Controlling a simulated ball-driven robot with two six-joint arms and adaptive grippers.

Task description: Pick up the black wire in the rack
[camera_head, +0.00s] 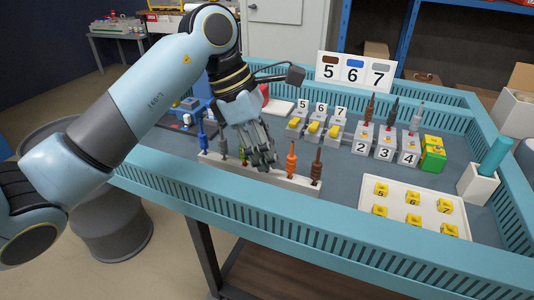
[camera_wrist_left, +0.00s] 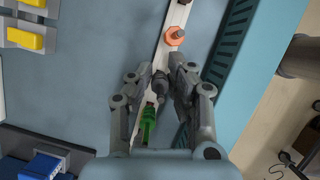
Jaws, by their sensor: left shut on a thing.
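The white rack (camera_head: 215,160) stands along the near side of the blue-walled table, with several coloured wires upright in it. My left gripper (camera_head: 264,163) points down over the middle of the rack, between the green wire (camera_head: 243,156) and the orange wire (camera_head: 291,158). In the left wrist view its fingers (camera_wrist_left: 163,76) are closed around the black wire (camera_wrist_left: 161,88), above the white strip. In the head view the fingers largely hide the black wire. I cannot tell whether its lower end still sits in the rack. My right gripper is not in view.
A brown wire (camera_head: 316,166) and a blue wire (camera_head: 202,134) stand near the rack's ends. Numbered socket boxes (camera_head: 363,139) and a white tray (camera_head: 398,223) are to the right. A sign reading 5 6 7 (camera_head: 355,72) stands behind. The perforated table wall (camera_head: 225,197) runs close in front.

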